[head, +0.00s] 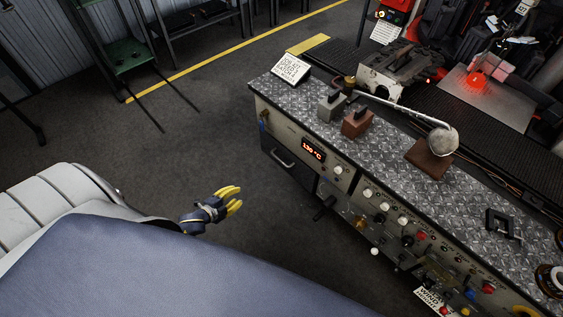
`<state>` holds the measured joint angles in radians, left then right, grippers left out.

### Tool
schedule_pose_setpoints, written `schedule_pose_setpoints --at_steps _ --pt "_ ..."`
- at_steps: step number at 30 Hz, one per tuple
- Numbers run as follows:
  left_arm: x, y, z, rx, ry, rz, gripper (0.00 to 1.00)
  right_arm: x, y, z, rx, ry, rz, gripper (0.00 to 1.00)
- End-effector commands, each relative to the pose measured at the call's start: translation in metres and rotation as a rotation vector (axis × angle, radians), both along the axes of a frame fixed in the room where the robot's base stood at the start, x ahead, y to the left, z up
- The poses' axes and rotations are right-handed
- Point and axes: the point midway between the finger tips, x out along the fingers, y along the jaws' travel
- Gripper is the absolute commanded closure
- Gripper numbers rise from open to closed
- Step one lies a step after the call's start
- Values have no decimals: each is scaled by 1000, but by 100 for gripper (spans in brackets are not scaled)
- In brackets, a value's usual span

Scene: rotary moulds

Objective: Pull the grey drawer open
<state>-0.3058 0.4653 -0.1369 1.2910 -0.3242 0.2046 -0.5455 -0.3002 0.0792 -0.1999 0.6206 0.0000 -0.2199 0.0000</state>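The grey drawer (300,172) is a dark panel at the left end of the metal-topped cabinet's front, under the red temperature display. It looks shut. Its bar handle (282,159) stands out from the panel. My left gripper (235,198) has yellow fingers and a dark blue body. It is to the left of the drawer and lower in the picture, apart from the handle. Its fingers are spread with nothing between them. My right gripper is not in view.
The cabinet's tread-plate top (385,150) carries a grey block (332,107), a red-brown block (356,123) and a ladle-like tool (443,140). Knobs and levers stick out of the front, including a black lever (325,207). Open floor lies left of the drawer.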

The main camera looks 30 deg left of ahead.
Motion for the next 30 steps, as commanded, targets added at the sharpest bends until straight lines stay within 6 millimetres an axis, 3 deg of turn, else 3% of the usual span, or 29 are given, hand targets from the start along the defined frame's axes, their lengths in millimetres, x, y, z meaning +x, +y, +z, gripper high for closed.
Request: schedule_pose_setpoints --at_steps 1,3,7,17,30 --pt "18 -10 33 52 -87 -82 68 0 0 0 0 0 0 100" --pt "32 -27 66 122 -187 -176 68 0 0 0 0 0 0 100" --pt "41 -50 98 212 -304 -278 68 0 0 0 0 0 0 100" --pt "49 -59 102 295 -352 -329 68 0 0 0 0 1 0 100" --pt "113 -80 87 293 -350 -326 68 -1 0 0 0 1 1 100"
